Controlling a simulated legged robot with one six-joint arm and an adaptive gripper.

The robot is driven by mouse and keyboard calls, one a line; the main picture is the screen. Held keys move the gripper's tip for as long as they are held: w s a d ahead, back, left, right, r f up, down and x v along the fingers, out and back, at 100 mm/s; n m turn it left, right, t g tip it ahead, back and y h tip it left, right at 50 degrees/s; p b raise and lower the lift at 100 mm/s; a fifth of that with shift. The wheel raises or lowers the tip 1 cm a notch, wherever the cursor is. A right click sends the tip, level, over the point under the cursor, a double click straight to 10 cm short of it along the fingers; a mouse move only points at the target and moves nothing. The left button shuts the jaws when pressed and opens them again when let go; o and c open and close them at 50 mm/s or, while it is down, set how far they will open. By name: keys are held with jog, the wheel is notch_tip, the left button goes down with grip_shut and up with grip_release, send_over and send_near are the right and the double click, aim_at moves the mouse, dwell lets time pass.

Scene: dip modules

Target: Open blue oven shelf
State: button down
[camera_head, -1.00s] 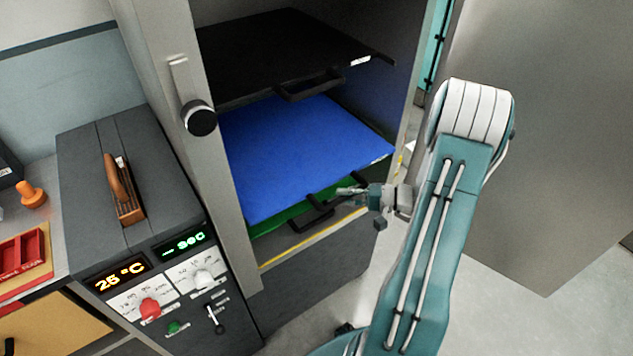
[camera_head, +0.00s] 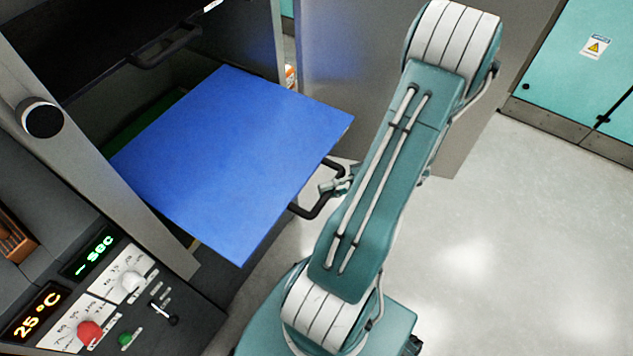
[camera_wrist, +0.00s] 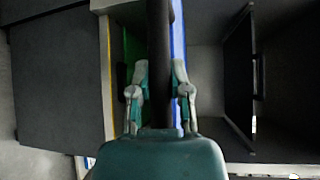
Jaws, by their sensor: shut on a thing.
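The blue shelf (camera_head: 240,150) sticks well out of the oven in the head view, its front edge beyond the oven's frame. Its black handle (camera_head: 310,210) is on that front edge. My gripper (camera_head: 335,184) is at the handle, partly hidden behind my arm. In the wrist view, my gripper (camera_wrist: 160,92) has one finger on each side of the dark handle bar (camera_wrist: 158,50) and is shut on it. The blue shelf shows edge-on as a thin strip (camera_wrist: 179,45) just right of the bar.
A black shelf (camera_head: 90,40) with its own handle sits above, inside the oven. A green shelf (camera_head: 140,130) lies below the blue one. The control panel (camera_head: 100,290) is at the lower left. Open floor (camera_head: 510,240) lies at the right.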

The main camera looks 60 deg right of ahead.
jog(key=shift+s+f, duration=0.1)
jog(key=c, duration=0.6)
grip_release()
jog(key=shift+d, duration=0.1)
jog(key=v, duration=1.2)
